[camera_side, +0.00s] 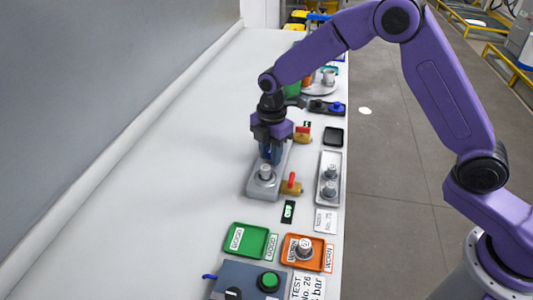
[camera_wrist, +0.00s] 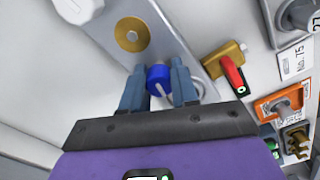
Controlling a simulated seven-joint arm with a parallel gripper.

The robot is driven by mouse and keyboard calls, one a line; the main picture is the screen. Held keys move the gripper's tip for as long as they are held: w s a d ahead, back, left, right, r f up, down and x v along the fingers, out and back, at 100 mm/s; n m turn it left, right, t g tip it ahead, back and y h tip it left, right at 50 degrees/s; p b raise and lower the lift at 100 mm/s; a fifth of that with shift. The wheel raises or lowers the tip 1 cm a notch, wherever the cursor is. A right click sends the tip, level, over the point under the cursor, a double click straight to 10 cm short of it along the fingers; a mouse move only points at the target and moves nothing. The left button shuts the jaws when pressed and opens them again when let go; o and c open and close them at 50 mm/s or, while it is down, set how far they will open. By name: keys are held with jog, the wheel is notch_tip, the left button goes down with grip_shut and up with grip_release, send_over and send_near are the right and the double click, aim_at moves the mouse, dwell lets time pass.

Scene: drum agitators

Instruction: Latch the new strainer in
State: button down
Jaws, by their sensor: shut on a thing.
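A grey metal block (camera_side: 256,186) lies along the bench under my gripper (camera_side: 270,160). A silver strainer-like fitting (camera_side: 266,172) stands upright at its near end. In the wrist view, my gripper (camera_wrist: 158,80) has its two blue-grey fingers on either side of a blue knob (camera_wrist: 158,75), shut on it. A pale curved loop (camera_wrist: 190,88) shows behind the fingers. The block also shows in the wrist view, with a brass disc (camera_wrist: 131,34) in its face. Whether the strainer sits fully in place cannot be told.
Red-handled brass valves (camera_side: 291,187) (camera_side: 303,135) stick out on the block's right. An orange tray (camera_side: 289,254) marked WORN holds one fitting; a green GOOD tray (camera_side: 250,240) looks empty. A test box (camera_side: 250,280) stands in front. The bench's left is clear.

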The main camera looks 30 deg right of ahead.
jog(key=shift+s+f, duration=0.1)
jog(key=shift+s, duration=0.25)
jog(key=c, duration=1)
grip_release()
jog(key=shift+w, duration=0.1)
jog(key=shift+w+r, duration=0.1)
jog(key=shift+r, duration=0.4)
jog(key=shift+d+r, duration=0.1)
jog(key=shift+r, duration=2.5)
